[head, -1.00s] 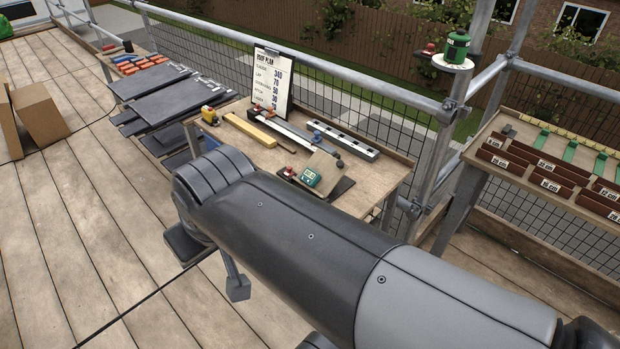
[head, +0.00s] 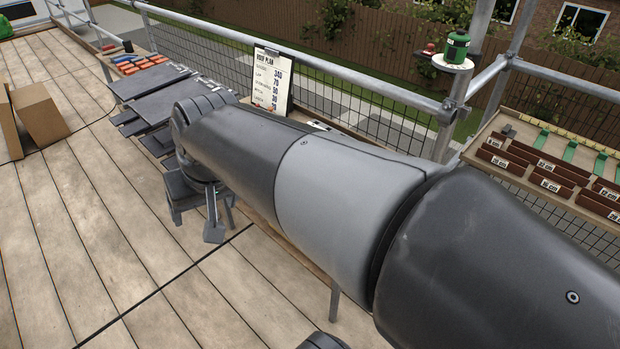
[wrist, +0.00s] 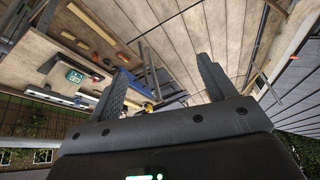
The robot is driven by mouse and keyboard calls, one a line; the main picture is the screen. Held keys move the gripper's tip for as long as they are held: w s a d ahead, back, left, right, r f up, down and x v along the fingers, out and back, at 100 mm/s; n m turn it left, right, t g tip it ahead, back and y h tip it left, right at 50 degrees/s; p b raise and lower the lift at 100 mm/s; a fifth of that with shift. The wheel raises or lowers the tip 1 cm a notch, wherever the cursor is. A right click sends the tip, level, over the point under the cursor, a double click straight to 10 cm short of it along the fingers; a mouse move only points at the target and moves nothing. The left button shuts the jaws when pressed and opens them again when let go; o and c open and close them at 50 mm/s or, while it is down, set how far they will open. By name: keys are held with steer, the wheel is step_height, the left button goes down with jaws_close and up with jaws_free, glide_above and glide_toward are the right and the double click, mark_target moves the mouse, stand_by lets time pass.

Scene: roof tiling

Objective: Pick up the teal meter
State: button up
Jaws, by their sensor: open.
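The teal meter (wrist: 75,76) shows in the wrist view, left of my gripper, lying on or against a pale piece on the wooden workbench (wrist: 30,62). My gripper (wrist: 165,80) is open, with its two dark fingers spread and no object between them. The meter is apart from the fingers, outside the gap. In the head view my arm covers most of the workbench and hides the meter.
A roof plan board (head: 272,80) stands at the back of the bench by the mesh rail. Dark slates (head: 150,85) are stacked to the left. A green canister (head: 457,47) sits on a post shelf. A rack of labelled brown pieces (head: 545,165) is right.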

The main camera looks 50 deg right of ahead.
steer(key=w+d+f+m+g, duration=0.1)
steer(key=w+d+f+m, duration=0.3)
steer(key=d, duration=0.6)
steer(key=w+d+f+m+g, duration=0.15)
steer(key=w+d+m, duration=0.25)
steer(key=w+d, duration=0.45)
steer(key=w+d+f+m+g, duration=0.1)
steer(key=w+d+f+m, duration=0.3)
steer(key=d, duration=0.7)
steer(key=d+f+m+g, duration=0.1)
steer(key=d+f+m, duration=0.2)
steer(key=d+f, duration=0.7)
steer(key=f, duration=0.3)
steer(key=d+f, duration=0.1)
steer(key=f, duration=0.2)
steer(key=d+f, duration=0.1)
steer(key=f, duration=0.2)
steer(key=shift+s, duration=0.35)
steer(key=c, duration=1.2)
